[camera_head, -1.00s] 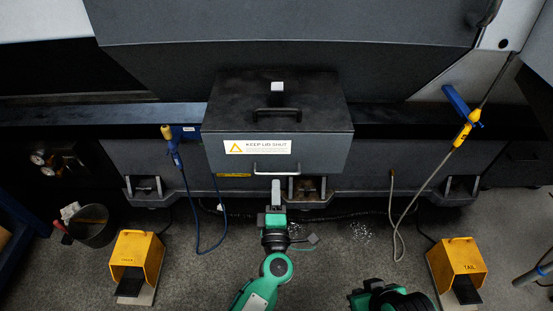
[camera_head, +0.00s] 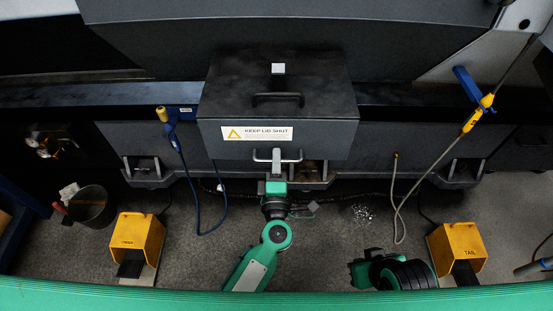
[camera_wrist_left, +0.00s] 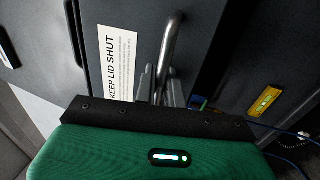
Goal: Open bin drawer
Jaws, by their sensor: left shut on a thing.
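The bin drawer (camera_head: 216,149) is a dark grey box at the middle of the machine, with a white "KEEP LID SHUT" label on its front. Its bright metal bar handle (camera_head: 291,155) sits low on the front, below the label. My left gripper (camera_head: 277,157) reaches up to this handle from below and is shut on it. In the left wrist view the gripper's fingers (camera_wrist_left: 160,85) close around the handle bar (camera_wrist_left: 174,38), beside the label. The drawer front looks flush with its box. My right arm shows at lower right; its gripper does not show.
A black handle (camera_head: 277,98) is on the lid above. A blue hose (camera_head: 185,185) hangs left, a grey hose (camera_head: 402,210) right. Yellow foot pedals (camera_head: 137,238) and (camera_head: 458,245) and a bucket (camera_head: 91,206) stand on the floor. Metal chips lie below.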

